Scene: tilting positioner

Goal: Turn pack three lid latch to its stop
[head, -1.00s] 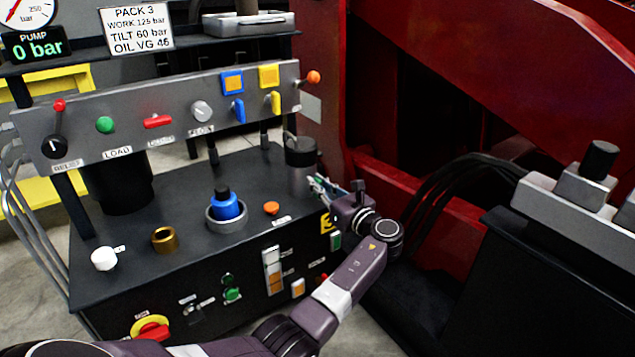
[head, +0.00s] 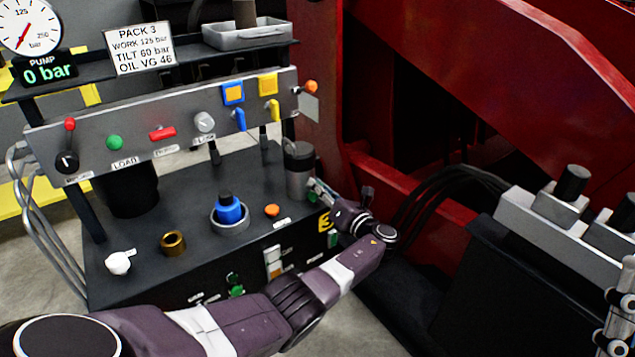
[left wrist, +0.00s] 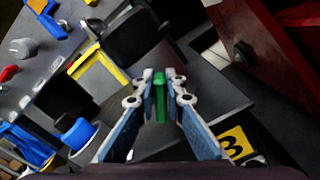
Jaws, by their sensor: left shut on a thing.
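The pack three power unit is a dark box (head: 185,215) with a yellow "3" plate (head: 326,221) on its side near the right corner; the plate also shows in the left wrist view (left wrist: 234,143). My left gripper (head: 317,190) is at that corner, beside the grey canister with a black cap (head: 299,177). In the left wrist view my left gripper (left wrist: 160,98) has its two blue-padded fingers closed on a narrow green latch handle (left wrist: 160,88). The handle looks upright between the fingertips in that view. Its pivot is hidden.
A panel with knobs and levers (head: 185,138) stands above the box. A blue cap (head: 228,210), a brass ring (head: 173,242) and a white cap (head: 118,262) are on the top. A red frame (head: 400,190) and black hoses (head: 440,190) lie close to the right.

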